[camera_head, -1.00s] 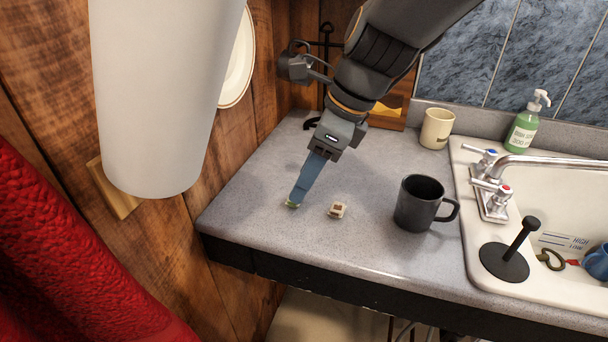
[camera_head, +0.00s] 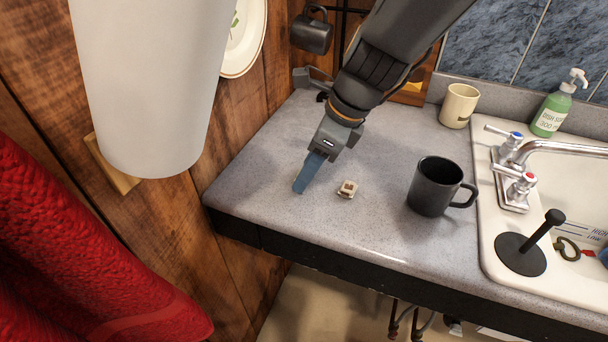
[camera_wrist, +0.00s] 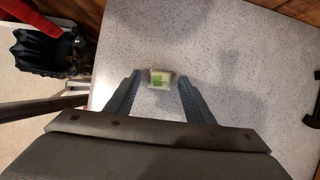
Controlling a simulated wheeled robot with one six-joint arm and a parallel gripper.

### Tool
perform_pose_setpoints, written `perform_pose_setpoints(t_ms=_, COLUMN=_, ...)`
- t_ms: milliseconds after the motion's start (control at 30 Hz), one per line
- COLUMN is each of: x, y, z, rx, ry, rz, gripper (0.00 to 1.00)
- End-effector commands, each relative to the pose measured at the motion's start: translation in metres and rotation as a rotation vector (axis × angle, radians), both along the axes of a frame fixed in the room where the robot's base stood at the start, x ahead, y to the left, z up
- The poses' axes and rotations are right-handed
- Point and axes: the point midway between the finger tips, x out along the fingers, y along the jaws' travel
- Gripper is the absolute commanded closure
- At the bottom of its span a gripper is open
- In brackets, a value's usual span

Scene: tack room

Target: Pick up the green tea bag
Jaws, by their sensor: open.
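The green tea bag (camera_wrist: 160,79) is a small pale packet with a green label, lying on the grey speckled counter in the wrist view. My gripper (camera_wrist: 160,95) is open, with one finger on each side. The bag lies between the fingertip lines, at or just beyond the tips. I see a gap to either finger. In the head view my gripper (camera_head: 302,186) points down low over the counter near its left end. The green tea bag is hidden there behind the blue-grey fingers.
A cream and brown tea bag (camera_head: 347,189) lies just right of my gripper. A black mug (camera_head: 434,187) stands farther right, with a cream cup (camera_head: 459,106) behind. The sink (camera_head: 490,240) is at the right. The counter's front edge (camera_head: 330,253) is close.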

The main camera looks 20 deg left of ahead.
Motion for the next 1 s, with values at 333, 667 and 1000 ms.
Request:
perform_pose_setpoints(t_ms=333, x=0.000, y=0.000, z=0.000, rx=0.001, ry=-0.001, rz=-0.001, gripper=0.73)
perform_pose_setpoints(t_ms=667, x=0.000, y=0.000, z=0.000, rx=0.001, ry=-0.001, rz=-0.001, gripper=0.96)
perform_pose_setpoints(t_ms=1000, x=0.001, y=0.001, z=0.018, rx=0.004, ry=-0.005, rz=0.000, gripper=0.96)
